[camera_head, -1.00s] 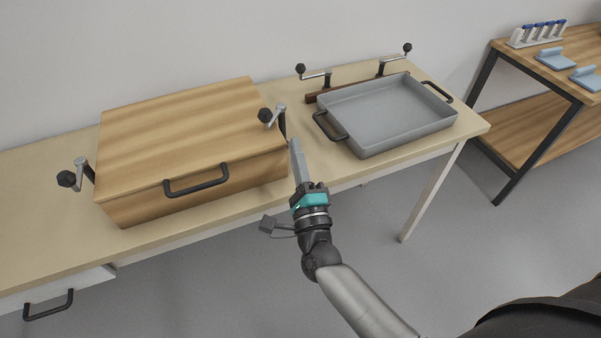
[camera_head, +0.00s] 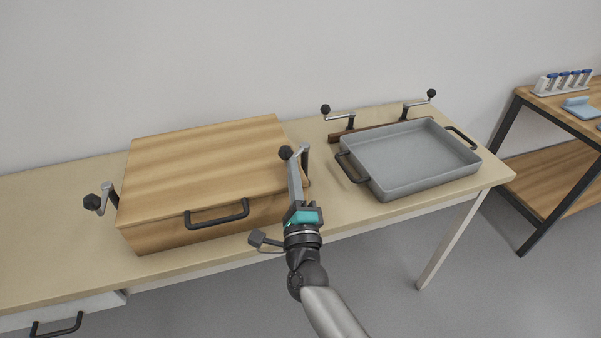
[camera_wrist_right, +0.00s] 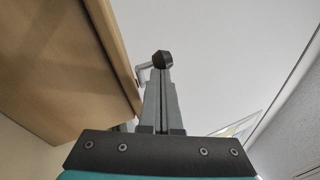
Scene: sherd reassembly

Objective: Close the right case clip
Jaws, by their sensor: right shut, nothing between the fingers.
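The wooden case (camera_head: 205,165) sits closed on the table with a black handle (camera_head: 217,214) on its front. Its right clip (camera_head: 304,158), a metal lever with a black knob (camera_head: 286,153), stands at the case's right side. The left clip (camera_head: 108,197) is at the left side. My right gripper (camera_head: 294,170) is shut and empty, its fingers pointing up beside the right clip. In the right wrist view the black knob (camera_wrist_right: 162,58) shows just at the fingertips (camera_wrist_right: 161,75); whether they touch I cannot tell. My left gripper is not in view.
A grey tray (camera_head: 410,158) with black handles stands to the right on the table (camera_head: 60,190). Behind it is a brown bar (camera_head: 380,131) with two crank levers. A wooden shelf unit (camera_head: 560,150) with vials stands farther right.

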